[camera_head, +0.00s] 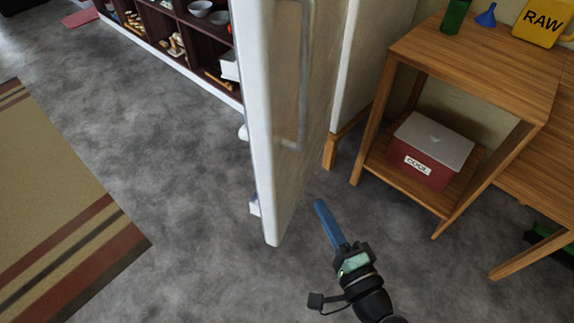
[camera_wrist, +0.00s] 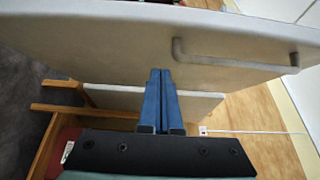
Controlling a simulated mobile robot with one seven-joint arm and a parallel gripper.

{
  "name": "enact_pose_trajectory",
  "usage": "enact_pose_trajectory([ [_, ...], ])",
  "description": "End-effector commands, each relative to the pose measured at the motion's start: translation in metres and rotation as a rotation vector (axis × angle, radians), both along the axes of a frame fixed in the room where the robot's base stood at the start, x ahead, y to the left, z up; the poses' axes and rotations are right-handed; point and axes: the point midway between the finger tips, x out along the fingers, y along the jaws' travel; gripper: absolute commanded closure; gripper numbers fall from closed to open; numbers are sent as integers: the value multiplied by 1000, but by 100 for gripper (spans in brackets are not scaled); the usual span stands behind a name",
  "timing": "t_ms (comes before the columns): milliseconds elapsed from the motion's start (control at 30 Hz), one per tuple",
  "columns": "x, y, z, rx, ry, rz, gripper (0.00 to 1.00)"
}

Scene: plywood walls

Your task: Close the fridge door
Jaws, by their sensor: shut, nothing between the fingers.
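The white fridge door (camera_head: 287,120) stands open in the middle of the head view, swung out toward me and seen nearly edge-on. Its outer face, with a long handle (camera_head: 304,75), is turned to the right. My gripper (camera_head: 321,205) is shut and empty, low and to the right of the door, on the handle side. In the wrist view the door (camera_wrist: 120,35) spans the top with its handle (camera_wrist: 235,60). The blue fingers (camera_wrist: 160,75) are together and point at the door's face. I cannot tell whether they touch it. The fridge body is partly hidden behind the door.
A wooden table (camera_head: 480,55) with a lower shelf holding a red box (camera_head: 425,165) stands at the right. A dark shelf unit (camera_head: 185,35) with bowls runs along the back left. A striped rug (camera_head: 50,210) lies left. The grey floor left of the door is clear.

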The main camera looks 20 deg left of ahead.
Motion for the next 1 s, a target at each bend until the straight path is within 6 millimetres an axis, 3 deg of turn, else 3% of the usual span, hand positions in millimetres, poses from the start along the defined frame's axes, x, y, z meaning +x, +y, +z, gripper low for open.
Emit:
enact_pose_trajectory([
  [433,66,65,1,-5,-5,5,100],
  [700,65,98,1,-4,-3,2,100],
  [1000,65,103,1,-4,-3,0,100],
])
